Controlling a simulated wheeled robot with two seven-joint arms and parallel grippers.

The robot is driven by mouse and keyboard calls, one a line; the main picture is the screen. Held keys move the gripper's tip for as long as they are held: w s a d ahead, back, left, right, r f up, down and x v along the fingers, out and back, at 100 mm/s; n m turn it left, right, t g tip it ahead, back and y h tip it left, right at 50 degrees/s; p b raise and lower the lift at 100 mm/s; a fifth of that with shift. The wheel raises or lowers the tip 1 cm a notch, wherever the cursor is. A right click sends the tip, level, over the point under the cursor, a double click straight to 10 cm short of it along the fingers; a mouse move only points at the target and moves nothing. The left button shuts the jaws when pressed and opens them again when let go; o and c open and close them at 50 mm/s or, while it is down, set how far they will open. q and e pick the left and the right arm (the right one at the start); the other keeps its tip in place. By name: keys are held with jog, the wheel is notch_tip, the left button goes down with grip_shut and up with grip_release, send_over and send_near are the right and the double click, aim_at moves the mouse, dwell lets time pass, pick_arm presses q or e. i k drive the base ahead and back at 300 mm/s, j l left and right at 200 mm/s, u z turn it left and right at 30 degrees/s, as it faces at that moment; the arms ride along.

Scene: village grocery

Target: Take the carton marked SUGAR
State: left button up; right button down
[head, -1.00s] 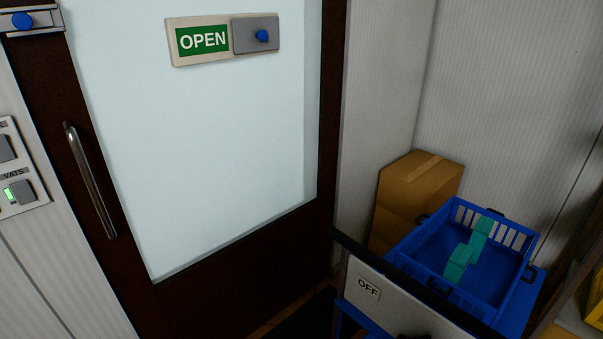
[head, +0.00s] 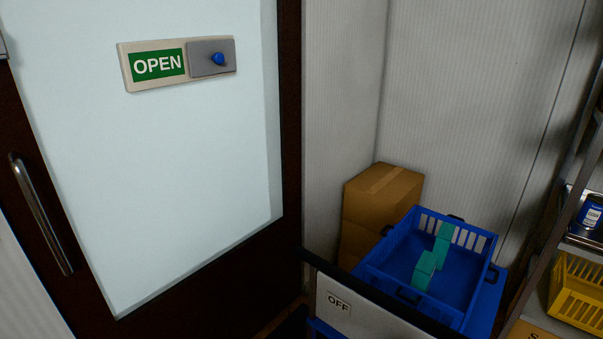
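No carton marked SUGAR can be made out in the head view. A plain brown cardboard box (head: 385,192) stands in the corner, stacked on another brown box; no lettering shows on either. At the bottom right edge, part of a tan surface with a cut-off letter like "S" (head: 533,334) shows below the shelf; I cannot tell what it is. Neither of my grippers is in view.
A blue crate (head: 381,271) holding teal pieces (head: 426,268) stands beyond a white panel marked OFF (head: 345,307). A glass door (head: 170,180) with an OPEN sign (head: 158,66) fills the left. A shelf rack at right holds a yellow basket (head: 577,292) and a blue-labelled container (head: 590,213).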

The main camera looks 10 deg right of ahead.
aim_at(443, 236)
jog(key=l, duration=0.55)
jog(key=k+l+u, duration=0.1)
jog(key=l, duration=0.5)
jog(key=k+l, duration=0.1)
jog(key=l, duration=0.45)
jog(key=l+u, duration=0.1)
jog(key=l, duration=0.5)
jog(key=k+l, duration=0.15)
jog(key=l, duration=0.4)
jog(key=k+l, duration=0.1)
jog(key=l, duration=0.45)
jog(key=u, duration=0.05)
